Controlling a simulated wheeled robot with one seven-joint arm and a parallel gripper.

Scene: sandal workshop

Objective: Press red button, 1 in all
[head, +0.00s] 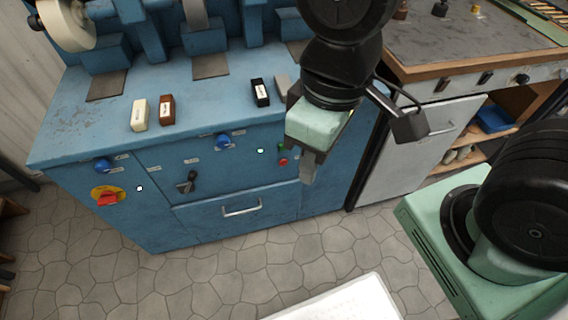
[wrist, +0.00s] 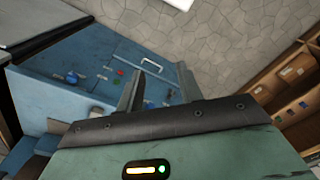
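A small red button (head: 283,161) sits on the front panel of the blue machine (head: 225,170), just below a green button (head: 282,147). In the wrist view the red button (wrist: 120,72) shows left of the fingertips, uncovered. My gripper (head: 308,180) points downward in front of the panel, a little right of the red button in the head view. The distance from the fingertips to the panel is hard to judge; no contact with the button shows.
A red rotary switch on a yellow plate (head: 107,197), blue knobs (head: 222,141), a black lever (head: 187,182) and a drawer handle (head: 242,208) are on the same front. A workbench (head: 470,50) stands right.

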